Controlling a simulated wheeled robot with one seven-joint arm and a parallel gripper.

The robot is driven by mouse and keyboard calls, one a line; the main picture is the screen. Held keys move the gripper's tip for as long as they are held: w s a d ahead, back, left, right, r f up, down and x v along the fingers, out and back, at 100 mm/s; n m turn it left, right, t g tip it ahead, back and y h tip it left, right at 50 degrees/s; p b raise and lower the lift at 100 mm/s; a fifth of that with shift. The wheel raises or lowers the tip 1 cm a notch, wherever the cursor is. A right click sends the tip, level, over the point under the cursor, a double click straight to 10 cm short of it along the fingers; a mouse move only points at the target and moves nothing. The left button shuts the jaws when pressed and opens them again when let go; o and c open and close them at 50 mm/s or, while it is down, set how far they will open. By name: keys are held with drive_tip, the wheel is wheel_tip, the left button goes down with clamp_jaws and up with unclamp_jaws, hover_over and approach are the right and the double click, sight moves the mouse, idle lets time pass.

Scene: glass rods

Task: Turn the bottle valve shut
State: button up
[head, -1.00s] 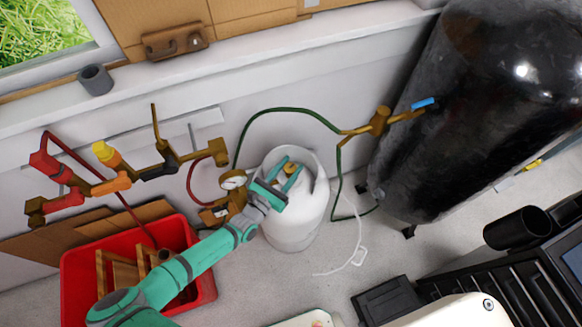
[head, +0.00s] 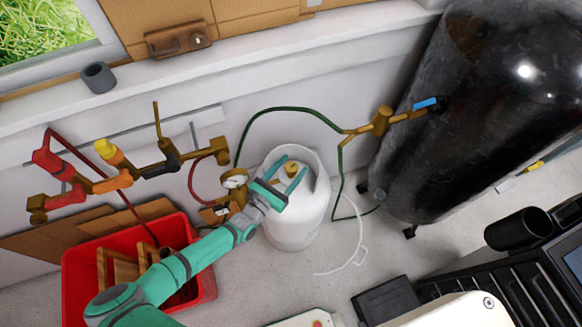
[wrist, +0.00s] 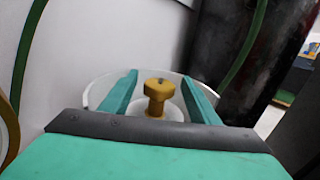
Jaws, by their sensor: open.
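The white gas bottle (head: 298,226) stands on the floor by the wall, with a white collar around its top. Its brass valve (head: 292,168) sits upright in the middle of the collar; in the wrist view the valve (wrist: 158,94) has a wide knob on a narrower stem. My gripper (head: 291,170) is open at the bottle's top. In the wrist view its two teal fingers (wrist: 158,92) point toward the collar, one on each side of the valve, with visible gaps to it. Nothing is held. Exact finger depth relative to the knob is hard to tell.
A pressure gauge (head: 234,179) and brass regulator stand left of the bottle. A green hose (head: 290,109) arches behind it to a large black tank (head: 455,120). A red crate (head: 75,273) lies below my arm. Pipes with coloured valves (head: 113,181) line the wall.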

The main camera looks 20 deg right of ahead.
drive_tip(key=v, duration=1)
drive_tip(key=shift+s+a, duration=0.25)
drive_tip(key=shift+a, duration=0.05)
